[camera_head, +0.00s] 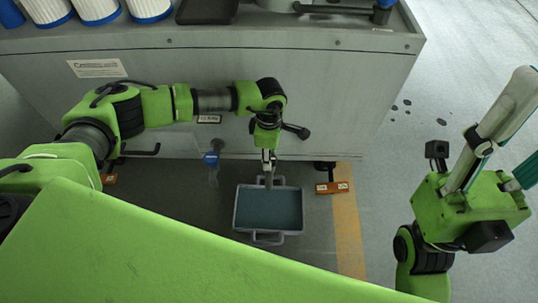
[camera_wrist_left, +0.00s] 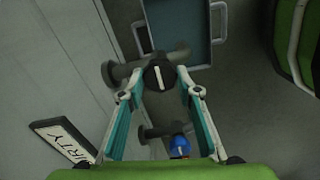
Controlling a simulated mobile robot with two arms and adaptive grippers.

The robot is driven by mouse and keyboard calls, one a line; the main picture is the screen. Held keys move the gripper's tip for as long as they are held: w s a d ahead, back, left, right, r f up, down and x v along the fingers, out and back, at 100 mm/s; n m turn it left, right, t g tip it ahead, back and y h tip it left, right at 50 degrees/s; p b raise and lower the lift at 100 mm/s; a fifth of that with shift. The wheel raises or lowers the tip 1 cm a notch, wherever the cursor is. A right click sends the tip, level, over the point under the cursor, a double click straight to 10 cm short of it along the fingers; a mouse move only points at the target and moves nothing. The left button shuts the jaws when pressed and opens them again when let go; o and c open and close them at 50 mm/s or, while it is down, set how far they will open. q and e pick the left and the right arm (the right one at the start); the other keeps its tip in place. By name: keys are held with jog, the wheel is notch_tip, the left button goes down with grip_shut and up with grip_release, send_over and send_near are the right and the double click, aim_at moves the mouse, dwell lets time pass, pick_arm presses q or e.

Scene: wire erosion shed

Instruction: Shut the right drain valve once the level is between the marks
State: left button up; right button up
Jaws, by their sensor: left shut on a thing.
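The right drain valve (camera_wrist_left: 158,78) is a dark grey tap with a white line on its round cap, seen in the left wrist view. My left gripper (camera_wrist_left: 160,92) has its teal fingers on either side of it and is shut on it. In the head view my left gripper (camera_head: 268,165) points down at the front of the grey cabinet, hiding most of the valve. Below is a tray (camera_head: 238,222) with dark blue-green liquid. No level marks can be made out. My right gripper (camera_head: 522,135) is open and empty at the right, away from the cabinet.
A second tap with a blue handle (camera_head: 211,158) is left of the tray; it shows blue (camera_wrist_left: 180,146) in the wrist view. A "DIRTY" label (camera_wrist_left: 62,140) is on the cabinet (camera_head: 330,95). An orange block (camera_head: 332,187) lies right of the tray.

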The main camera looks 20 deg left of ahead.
pick_arm(q)
jog(key=shift+d, duration=0.1)
jog(key=o, duration=1.1)
notch_tip(320, 180, up, 12)
